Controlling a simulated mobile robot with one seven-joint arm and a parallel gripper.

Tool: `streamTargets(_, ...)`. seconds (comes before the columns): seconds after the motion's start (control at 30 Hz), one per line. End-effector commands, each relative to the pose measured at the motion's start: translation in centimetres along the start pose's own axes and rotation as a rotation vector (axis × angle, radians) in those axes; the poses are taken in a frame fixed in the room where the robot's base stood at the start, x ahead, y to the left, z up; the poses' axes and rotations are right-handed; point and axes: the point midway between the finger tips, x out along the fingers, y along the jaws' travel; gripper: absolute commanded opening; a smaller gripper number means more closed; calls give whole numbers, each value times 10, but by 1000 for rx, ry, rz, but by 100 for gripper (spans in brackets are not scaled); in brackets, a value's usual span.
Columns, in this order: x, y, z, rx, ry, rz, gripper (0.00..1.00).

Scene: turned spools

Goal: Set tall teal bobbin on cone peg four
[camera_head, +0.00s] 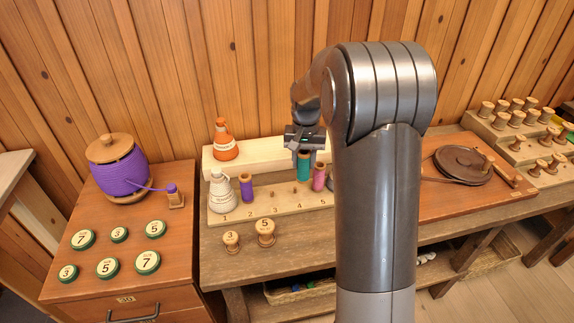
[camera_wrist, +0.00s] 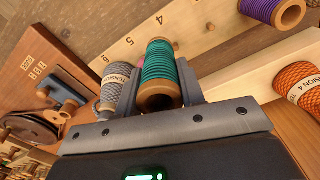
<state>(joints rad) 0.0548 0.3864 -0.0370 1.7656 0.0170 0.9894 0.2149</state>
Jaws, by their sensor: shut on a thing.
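The tall teal bobbin (camera_head: 303,167) is upright in my gripper (camera_head: 304,149), over the numbered board (camera_head: 262,211) near the 4 mark. In the wrist view the teal bobbin (camera_wrist: 161,66) sits between the two fingers of my gripper (camera_wrist: 160,92), which are shut on it. In the head view its lower end looks higher than the bases of the neighbouring bobbins. A purple bobbin (camera_head: 246,187) stands at 2.
A grey-white cone (camera_head: 222,193) stands at 1, and a small bare peg (camera_head: 275,189) shows at 3. An orange cone (camera_head: 224,142) stands on the raised back ledge (camera_head: 262,154). Two wooden spools (camera_head: 265,233) stand in front. My arm hides the board's right end.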

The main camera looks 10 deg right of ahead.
Motion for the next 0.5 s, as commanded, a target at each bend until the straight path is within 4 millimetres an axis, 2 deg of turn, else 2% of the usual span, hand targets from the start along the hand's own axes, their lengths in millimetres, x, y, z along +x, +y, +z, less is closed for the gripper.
streamTargets(0.13,-3,7,-4,0,0,0,13)
streamTargets(0.4,13,-19,-34,-1,-2,1,13)
streamTargets(0.5,17,-24,-40,-1,-1,1,13)
